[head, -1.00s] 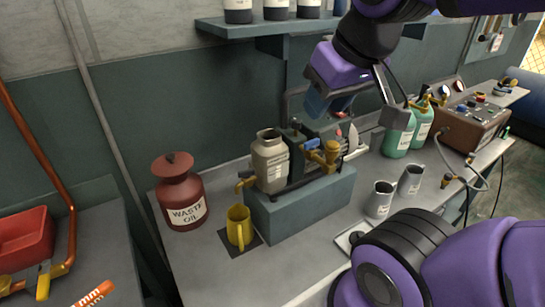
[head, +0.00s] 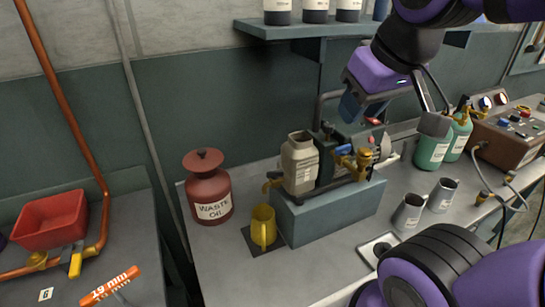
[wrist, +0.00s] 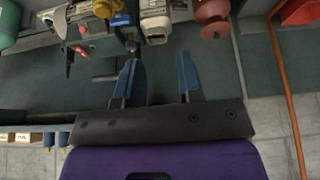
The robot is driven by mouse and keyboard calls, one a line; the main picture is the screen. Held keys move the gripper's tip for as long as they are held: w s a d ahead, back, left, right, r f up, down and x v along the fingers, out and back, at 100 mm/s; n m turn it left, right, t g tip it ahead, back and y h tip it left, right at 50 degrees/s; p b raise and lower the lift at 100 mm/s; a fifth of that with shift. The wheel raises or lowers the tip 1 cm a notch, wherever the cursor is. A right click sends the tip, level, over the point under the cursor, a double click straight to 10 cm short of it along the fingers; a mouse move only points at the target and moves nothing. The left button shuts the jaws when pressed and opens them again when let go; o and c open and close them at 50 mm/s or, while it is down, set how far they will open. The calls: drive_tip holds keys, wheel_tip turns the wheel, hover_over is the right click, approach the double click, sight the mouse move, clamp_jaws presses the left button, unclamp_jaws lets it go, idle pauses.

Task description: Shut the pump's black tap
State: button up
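The pump (head: 350,137) stands on a blue-grey block (head: 335,207), with a grey-white jar (head: 300,163) at its left and brass fittings (head: 358,161) at its front right. A small dark knob (head: 327,128) behind the jar looks like the black tap; its setting cannot be made out. My gripper (head: 350,106) hangs above and behind the pump, apart from it. In the wrist view, the blue fingers of my gripper (wrist: 157,68) are spread with nothing between them. The pump (wrist: 92,30) shows there upside down, past the fingertips at upper left.
A red waste oil can (head: 208,193) and a yellow mug (head: 263,228) stand left of and before the block. Grey mugs (head: 409,212) and green bottles (head: 433,150) stand right. A shelf (head: 310,31) with bottles hangs on the wall behind.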

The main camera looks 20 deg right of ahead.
drive_tip(key=w+a+f+n+g, duration=0.25)
drive_tip(key=w+f+n, duration=0.25)
drive_tip(key=w+n, duration=0.45)
drive_tip(key=n+g+h, duration=0.1)
drive_tip(key=n+g, duration=0.2)
drive_tip(key=n, duration=0.3)
approach(274, 171)
drive_tip(key=shift+m, duration=0.25)
drive_tip(key=shift+s+d+f, duration=0.1)
drive_tip(key=shift+d+f, duration=0.1)
drive_tip(key=shift+f, duration=1.9)
drive_tip(key=shift+d+f, duration=0.2)
drive_tip(key=shift+f, duration=1.95)
clamp_jaws()
drive_tip(key=shift+m, duration=1.5)
